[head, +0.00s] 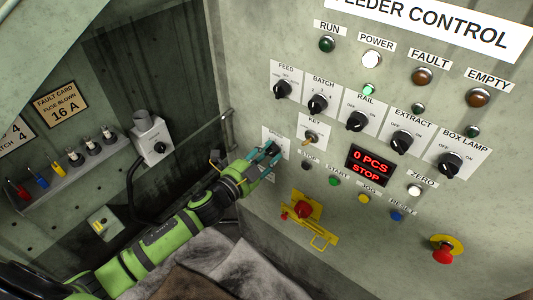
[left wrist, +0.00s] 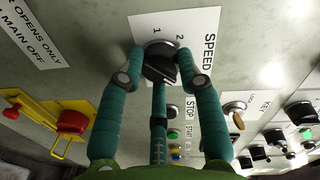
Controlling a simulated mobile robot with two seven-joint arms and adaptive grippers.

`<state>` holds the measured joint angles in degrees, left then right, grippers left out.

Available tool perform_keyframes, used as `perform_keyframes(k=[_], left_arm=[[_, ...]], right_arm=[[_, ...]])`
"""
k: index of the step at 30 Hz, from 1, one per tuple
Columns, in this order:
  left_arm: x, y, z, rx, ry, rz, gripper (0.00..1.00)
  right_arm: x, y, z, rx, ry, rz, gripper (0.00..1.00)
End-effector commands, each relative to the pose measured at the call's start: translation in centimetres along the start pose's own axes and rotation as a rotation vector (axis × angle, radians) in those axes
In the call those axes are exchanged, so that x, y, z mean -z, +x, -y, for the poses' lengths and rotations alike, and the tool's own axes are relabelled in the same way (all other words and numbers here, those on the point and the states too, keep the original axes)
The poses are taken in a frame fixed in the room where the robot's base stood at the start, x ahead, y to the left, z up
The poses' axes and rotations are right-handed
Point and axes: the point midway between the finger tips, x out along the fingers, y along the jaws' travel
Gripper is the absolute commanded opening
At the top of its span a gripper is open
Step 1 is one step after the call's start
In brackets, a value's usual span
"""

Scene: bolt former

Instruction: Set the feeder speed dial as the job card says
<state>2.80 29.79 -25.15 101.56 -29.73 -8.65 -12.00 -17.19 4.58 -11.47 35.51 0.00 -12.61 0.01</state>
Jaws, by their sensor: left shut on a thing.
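The feeder speed dial is a black knob (left wrist: 160,65) on a white plate (left wrist: 195,25) marked SPEED, with 1 and 2 readable in the left wrist view. My left gripper (left wrist: 172,58) is shut on this knob, its teal fingers on either side of it. In the head view the gripper (head: 266,158) reaches the small SPEED plate (head: 272,133) and largely hides the knob. Which number the knob points at I cannot tell. A tan card (head: 14,134) at the left edge is cut off; a 4 and "ATCH 4" show. My right gripper is not in view.
A key switch (head: 312,136) sits just right of the dial, with STOP (head: 307,165) and START (head: 334,181) buttons below. A red handle on a yellow bracket (head: 303,210) is lower down. The display (head: 370,166) reads 0 PCS STOP. Selector knobs (head: 318,103) line the panel above.

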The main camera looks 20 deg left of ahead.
Motion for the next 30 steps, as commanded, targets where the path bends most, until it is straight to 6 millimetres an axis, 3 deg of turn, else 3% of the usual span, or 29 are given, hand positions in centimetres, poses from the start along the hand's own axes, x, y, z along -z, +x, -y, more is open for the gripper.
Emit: perform_keyframes(k=[17, 18, 20, 30], left_arm=[[-0.3, -0.02, -0.08, -0.002, 0.037, 0.011, 0.03], [-0.3, -0.02, -0.07, -0.001, 0.037, 0.011, 0.4], [-0.3, -0.02, -0.06, -0.001, 0.037, 0.011, 0.59], [-0.1, -0.09, 0.02, 0.001, 0.036, 0.005, 0.59]], right_arm=[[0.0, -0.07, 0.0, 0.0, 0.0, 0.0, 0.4], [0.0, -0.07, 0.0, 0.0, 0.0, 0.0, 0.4], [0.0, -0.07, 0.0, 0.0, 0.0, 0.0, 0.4], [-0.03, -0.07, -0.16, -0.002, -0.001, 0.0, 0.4]])
